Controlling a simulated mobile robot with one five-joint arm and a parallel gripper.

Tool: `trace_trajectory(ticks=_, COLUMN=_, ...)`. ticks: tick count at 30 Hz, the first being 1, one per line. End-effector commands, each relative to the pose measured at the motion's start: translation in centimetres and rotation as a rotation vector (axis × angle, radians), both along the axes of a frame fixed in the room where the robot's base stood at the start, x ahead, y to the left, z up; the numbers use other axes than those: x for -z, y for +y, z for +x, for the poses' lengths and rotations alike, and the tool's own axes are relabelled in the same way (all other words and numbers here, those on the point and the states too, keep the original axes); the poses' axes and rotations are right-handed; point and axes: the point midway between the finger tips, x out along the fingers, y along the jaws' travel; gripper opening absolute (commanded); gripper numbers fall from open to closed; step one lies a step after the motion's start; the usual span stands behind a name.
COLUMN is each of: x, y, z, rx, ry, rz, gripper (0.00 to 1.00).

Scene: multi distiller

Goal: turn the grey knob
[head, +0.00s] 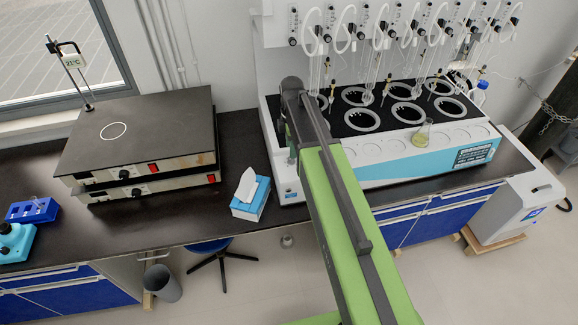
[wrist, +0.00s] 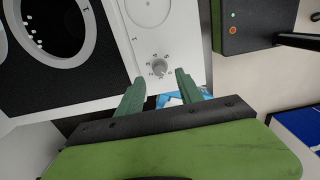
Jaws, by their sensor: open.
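The small grey knob (wrist: 159,67) sits on the white panel of the multi distiller, with small marks around it. My gripper (wrist: 161,76) is open in the wrist view. Its two green fingers stand apart on either side of and just below the knob in the picture. I cannot tell whether either finger touches it; nothing is held. In the head view the distiller (head: 445,162) is a white and light blue unit with a black top and several ring openings. My green arm crosses its left end. I cannot make out the knob or the fingertips there.
A blue tissue box (head: 250,199) stands on the black bench left of the distiller. A stacked hotplate (head: 140,130) is farther left. A small flask (head: 422,133) stands on the distiller's front ledge, with glass tubes behind.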

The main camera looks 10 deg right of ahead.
Motion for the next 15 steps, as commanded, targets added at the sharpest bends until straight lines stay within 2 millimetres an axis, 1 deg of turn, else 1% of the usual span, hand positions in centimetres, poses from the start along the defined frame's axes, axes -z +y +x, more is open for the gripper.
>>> trace_trajectory(ticks=1, x=2.2, y=0.0, z=0.0, rx=0.0, ry=0.0, rz=0.0, gripper=0.43)
trace_trajectory(ticks=3, x=3.4, y=0.0, z=0.0, rx=0.0, ry=0.0, rz=0.0, gripper=0.43)
trace_trajectory(ticks=6, x=4.6, y=0.0, z=0.0, rx=0.001, ry=0.0, rz=0.0, gripper=0.43)
trace_trajectory(ticks=9, x=5.0, y=-0.1, z=0.0, rx=0.001, ry=0.0, rz=0.0, gripper=0.43)
trace_trajectory(ticks=15, x=4.8, y=-0.1, z=0.0, rx=0.001, ry=0.0, rz=0.0, gripper=0.43)
